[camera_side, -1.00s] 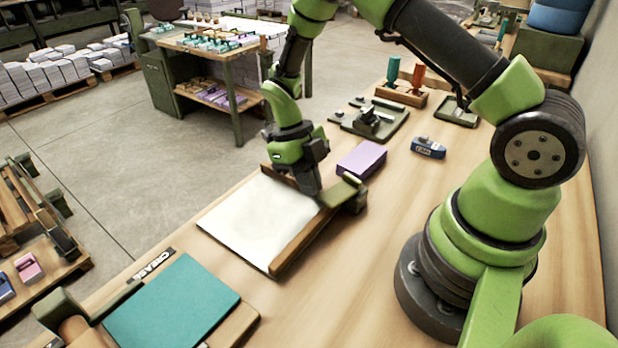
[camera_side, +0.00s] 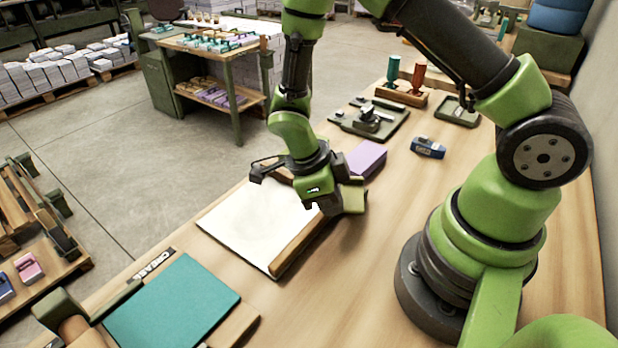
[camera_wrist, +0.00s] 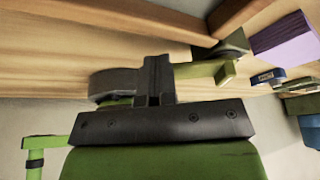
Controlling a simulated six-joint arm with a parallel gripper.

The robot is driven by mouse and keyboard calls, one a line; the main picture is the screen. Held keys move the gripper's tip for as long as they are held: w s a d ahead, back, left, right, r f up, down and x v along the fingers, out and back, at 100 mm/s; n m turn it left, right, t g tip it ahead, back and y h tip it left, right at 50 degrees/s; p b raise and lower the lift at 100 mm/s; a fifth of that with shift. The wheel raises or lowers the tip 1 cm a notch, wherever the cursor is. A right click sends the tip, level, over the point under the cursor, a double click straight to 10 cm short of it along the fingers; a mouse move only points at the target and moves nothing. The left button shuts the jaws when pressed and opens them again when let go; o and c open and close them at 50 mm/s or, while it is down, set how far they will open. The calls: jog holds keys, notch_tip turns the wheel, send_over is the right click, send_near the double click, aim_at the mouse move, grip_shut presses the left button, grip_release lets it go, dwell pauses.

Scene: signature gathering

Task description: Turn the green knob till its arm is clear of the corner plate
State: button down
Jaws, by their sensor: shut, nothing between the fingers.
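The green knob (camera_side: 354,199) is an olive-green block in the side view, at the corner of the frame around the white sheets (camera_side: 252,222). My gripper partly hides it. In the wrist view an olive-green arm with an upright end (camera_wrist: 226,73) reaches to a dark corner piece (camera_wrist: 232,45), which appears to be the corner plate; I cannot tell whether the arm overlaps it. My gripper (camera_wrist: 158,62) is shut and empty. In the wrist view its fingers are left of the upright end; contact with the knob is unclear.
A wooden rail (camera_side: 297,246) borders the sheets. A purple block (camera_side: 367,158) lies just beyond the knob, and a blue tool (camera_side: 428,147) is farther right. A teal board (camera_side: 172,305) lies at the front. Bare tabletop (camera_side: 350,290) is open to the right of the rail.

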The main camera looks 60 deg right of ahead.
jog(key=shift+s+n, duration=0.5)
jog(key=shift+n, duration=0.1)
jog(key=shift+s+d, duration=0.1)
jog(key=shift+s, duration=0.35)
jog(key=shift+d, duration=0.1)
